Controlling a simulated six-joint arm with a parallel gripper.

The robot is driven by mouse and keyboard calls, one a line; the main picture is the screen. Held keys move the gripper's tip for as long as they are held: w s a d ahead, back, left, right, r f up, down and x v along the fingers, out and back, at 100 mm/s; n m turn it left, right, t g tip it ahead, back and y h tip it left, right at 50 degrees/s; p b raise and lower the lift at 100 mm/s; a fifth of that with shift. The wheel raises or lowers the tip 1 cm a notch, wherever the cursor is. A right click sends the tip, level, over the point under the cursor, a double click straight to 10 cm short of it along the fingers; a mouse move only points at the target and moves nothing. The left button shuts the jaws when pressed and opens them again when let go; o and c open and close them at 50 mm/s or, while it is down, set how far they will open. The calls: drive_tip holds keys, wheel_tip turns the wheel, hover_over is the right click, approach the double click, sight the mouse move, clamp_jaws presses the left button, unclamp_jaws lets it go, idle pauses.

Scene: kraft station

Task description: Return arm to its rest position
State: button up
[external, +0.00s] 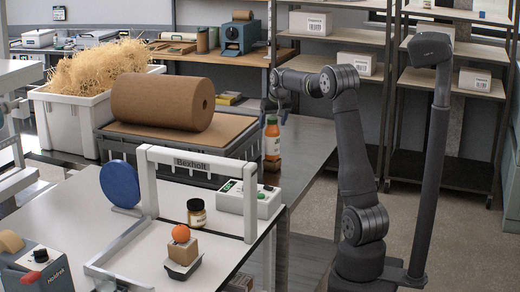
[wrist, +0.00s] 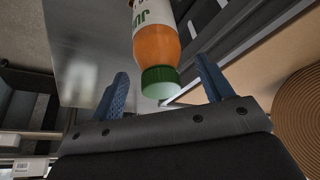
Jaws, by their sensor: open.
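My gripper (external: 277,112) is at the end of my raised arm, just above an orange juice bottle (external: 272,146) with a green cap and white label. In the wrist view, the two blue fingers of my gripper (wrist: 161,68) are spread apart. The bottle (wrist: 158,45) shows beyond and between them, its cap toward the camera, with gaps on both sides. Nothing is held.
A large brown paper roll (external: 150,102) lies left of my gripper. Shelves (external: 330,50) stand behind.

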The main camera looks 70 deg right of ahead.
drive_tip(key=x, duration=0.3)
drive_tip(key=shift+f, duration=0.25)
drive_tip(key=shift+r, duration=2.05)
drive_tip(key=shift+f, duration=0.4)
wheel_tip(320, 180, down, 2)
drive_tip(key=shift+f, duration=0.15)
drive_tip(key=v, duration=1)
drive_tip(key=shift+r, duration=0.2)
drive_tip(key=shift+s+a, duration=0.15)
